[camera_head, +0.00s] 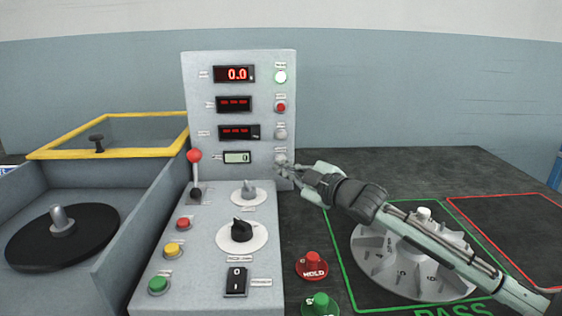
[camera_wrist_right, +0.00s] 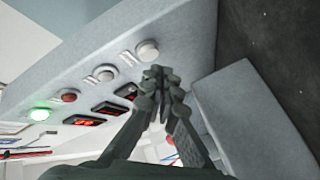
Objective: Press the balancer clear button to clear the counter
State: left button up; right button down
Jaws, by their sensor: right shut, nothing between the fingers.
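The balancer's upright grey panel (camera_head: 239,75) carries a column of buttons on its right side. The lowest, a pale grey button (camera_head: 281,158), sits level with the small counter display (camera_head: 238,157); the display shows one digit that looks like 0. This button also shows in the right wrist view (camera_wrist_right: 147,50). My right gripper (camera_head: 281,169) is shut and empty, its tips at the panel just beside and below this button. In the wrist view the fingertips (camera_wrist_right: 160,75) overlap the area next to the button; I cannot tell whether they touch it. My left gripper is not in view.
A red-knobbed lever (camera_head: 195,157) and the sloped console with knobs (camera_head: 241,231) stand left of my arm. A finned grey impeller (camera_head: 370,258) lies in the green-outlined area under my right arm.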

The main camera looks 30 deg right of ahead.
jog(key=shift+s+a, duration=0.45)
jog(key=shift+s, duration=0.25)
jog(key=shift+s+a, duration=0.4)
jog(key=shift+s, duration=0.3)
jog(key=shift+s+a, duration=0.45)
jog(key=shift+s, duration=0.25)
jog(key=shift+f, duration=0.1)
